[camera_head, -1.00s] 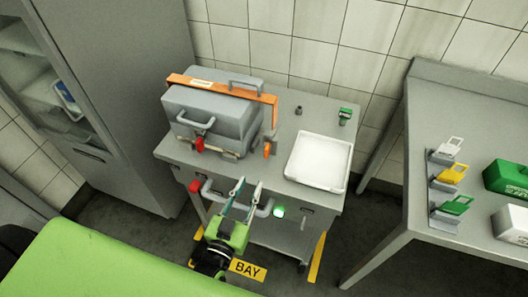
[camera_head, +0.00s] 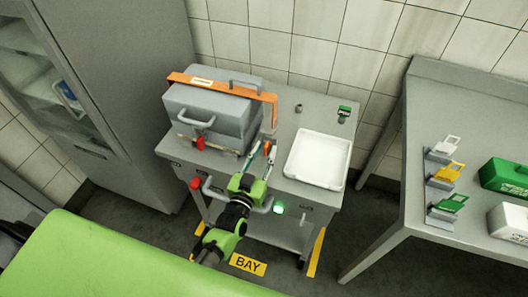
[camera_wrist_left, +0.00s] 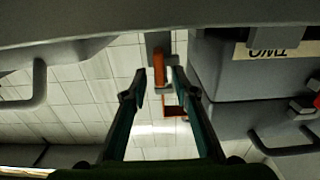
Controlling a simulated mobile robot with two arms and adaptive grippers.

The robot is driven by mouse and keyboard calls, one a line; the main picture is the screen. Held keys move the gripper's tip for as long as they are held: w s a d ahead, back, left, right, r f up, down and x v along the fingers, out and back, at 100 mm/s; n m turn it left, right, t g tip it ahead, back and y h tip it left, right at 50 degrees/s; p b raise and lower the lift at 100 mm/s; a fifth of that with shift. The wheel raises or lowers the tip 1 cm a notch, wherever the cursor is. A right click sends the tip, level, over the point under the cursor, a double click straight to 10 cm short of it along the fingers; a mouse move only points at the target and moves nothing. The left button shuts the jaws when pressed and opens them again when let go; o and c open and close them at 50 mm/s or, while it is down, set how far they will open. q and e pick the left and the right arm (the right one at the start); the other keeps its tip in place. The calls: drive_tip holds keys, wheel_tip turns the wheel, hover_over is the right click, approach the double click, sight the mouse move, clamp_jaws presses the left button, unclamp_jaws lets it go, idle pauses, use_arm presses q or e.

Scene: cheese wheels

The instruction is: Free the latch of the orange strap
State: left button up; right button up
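The orange strap (camera_head: 235,90) runs over the top of a grey case (camera_head: 205,112) on the cart and comes down at its right end. An orange latch tab (camera_head: 268,147) is at the case's right front corner. My left gripper (camera_head: 262,153) is at this tab, its fingers pointing up and away. In the left wrist view the fingers (camera_wrist_left: 158,88) are apart, and the orange tab (camera_wrist_left: 159,68) appears just beyond and between the fingertips; I cannot tell if they touch it. My right gripper is not in view.
A white tray (camera_head: 318,160) stands close to the right of my left gripper. A red latch (camera_head: 200,143) is on the case front. The cart handle (camera_head: 225,197) and a lit green button (camera_head: 278,208) are below. A side table (camera_head: 450,110) stands right.

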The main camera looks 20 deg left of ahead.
use_arm(q)
clamp_jaws()
drive_tip(key=n, duration=0.3)
drive_tip(key=shift+a+f+n, duration=0.1)
drive_tip(key=shift+a+n, duration=0.1)
drive_tip(key=shift+n, duration=0.1)
drive_tip(key=n, duration=0.1)
drive_tip(key=n+b, duration=0.1)
drive_tip(key=n, duration=0.1)
drive_tip(key=shift+a+f+n, duration=0.1)
drive_tip(key=shift+a+n, duration=0.1)
drive_tip(key=shift+n, duration=0.1)
drive_tip(key=n, duration=0.1)
drive_tip(key=n+b, duration=0.1)
drive_tip(key=n, duration=0.3)
drive_tip(key=shift+a+f+b, duration=0.15)
drive_tip(key=shift+f+b, duration=0.1)
drive_tip(key=shift+b, duration=0.15)
drive_tip(key=n+b, duration=0.1)
drive_tip(key=n, duration=0.2)
drive_tip(key=n+b, duration=0.1)
drive_tip(key=n, duration=0.1)
drive_tip(key=shift+a+f+n, duration=0.1)
drive_tip(key=shift+f+n, duration=0.1)
drive_tip(key=shift+n, duration=0.2)
